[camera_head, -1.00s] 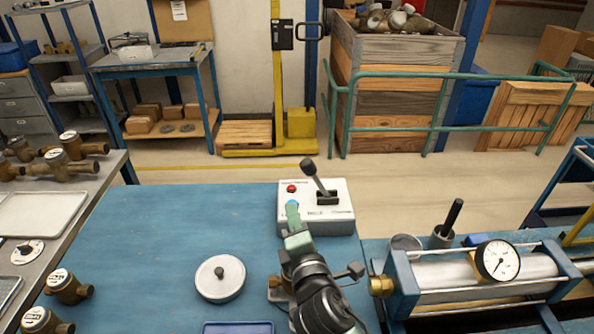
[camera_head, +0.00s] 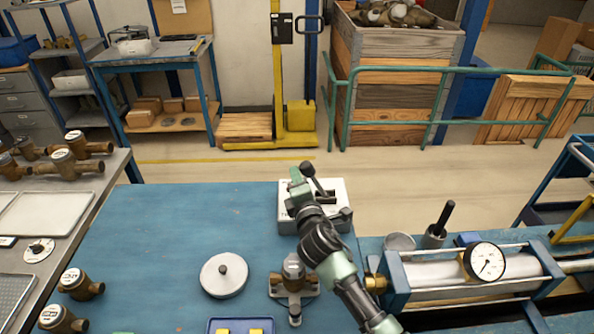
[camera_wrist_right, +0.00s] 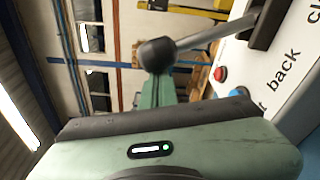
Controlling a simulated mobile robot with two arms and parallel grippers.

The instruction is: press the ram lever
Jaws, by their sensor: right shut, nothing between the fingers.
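The ram lever, a dark stick with a round black knob (camera_head: 307,168), rises from the white control box (camera_head: 347,196) at the back edge of the blue bench. It leans left in the head view. My right gripper (camera_head: 296,177) is shut and empty, just left of the knob, and covers the box's left part. In the right wrist view the knob (camera_wrist_right: 156,55) and its metal shaft (camera_wrist_right: 205,36) stand close over the fingers (camera_wrist_right: 160,92); I cannot tell whether they touch. The red button (camera_wrist_right: 220,74) and blue button (camera_wrist_right: 237,92) show beside them. My left gripper is out of view.
A round white lidded disc (camera_head: 223,274) and a brass fitting (camera_head: 293,273) are on the bench in front of the box. A cylinder rig with a gauge (camera_head: 486,262) stands at right, beside a cup with a black handle (camera_head: 434,238). The bench's left middle is clear.

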